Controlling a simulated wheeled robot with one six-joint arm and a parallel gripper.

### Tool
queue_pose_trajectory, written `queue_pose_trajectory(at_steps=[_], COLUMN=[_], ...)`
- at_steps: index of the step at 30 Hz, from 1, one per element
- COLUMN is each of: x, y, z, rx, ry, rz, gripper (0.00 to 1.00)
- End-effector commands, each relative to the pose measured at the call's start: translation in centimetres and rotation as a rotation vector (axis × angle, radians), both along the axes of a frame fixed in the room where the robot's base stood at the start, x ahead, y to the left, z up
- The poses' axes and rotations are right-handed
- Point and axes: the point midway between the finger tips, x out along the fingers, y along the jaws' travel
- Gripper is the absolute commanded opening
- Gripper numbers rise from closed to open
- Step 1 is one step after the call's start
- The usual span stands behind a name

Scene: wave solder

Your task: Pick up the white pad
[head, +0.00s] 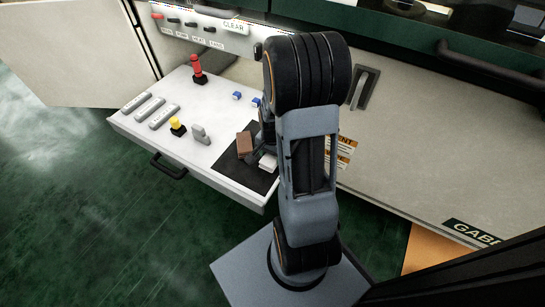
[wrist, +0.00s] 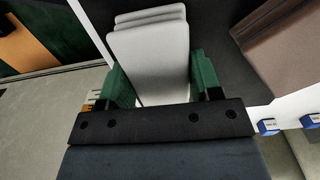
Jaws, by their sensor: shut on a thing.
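The white pad (wrist: 150,60) fills the space between the two green fingers of my gripper (wrist: 162,82) in the wrist view, with a finger against each side. My gripper is shut on it. Further white edges show behind its far end, like more layers. In the head view the white pad (head: 267,161) shows as a small pale patch at the right of the black mat (head: 232,172). There my arm hides most of the gripper, and I cannot tell whether the pad is clear of the mat.
A brown block (head: 245,145) stands on the mat, left of the pad. The white drawer tray also holds a grey block (head: 200,134), a yellow button (head: 177,127), a red-topped part (head: 197,70) and small blue parts (head: 237,96). The machine's front panel (head: 420,150) rises at right.

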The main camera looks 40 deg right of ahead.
Motion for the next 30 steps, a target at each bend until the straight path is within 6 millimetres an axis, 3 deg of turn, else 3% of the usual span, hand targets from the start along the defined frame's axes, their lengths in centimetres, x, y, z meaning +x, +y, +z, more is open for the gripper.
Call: queue_pose_trajectory(at_steps=[6, 17, 26, 30], x=[0.0, 0.0, 0.1, -0.5], y=[0.0, 0.0, 0.1, 0.9], z=[0.0, 0.6, 3.6, 6.0], rx=[0.0, 0.0, 0.0, 0.0], ry=[0.0, -0.001, -0.001, -0.001], rz=[0.0, 0.0, 0.003, 0.007], gripper=[0.35, 0.35, 0.35, 0.35])
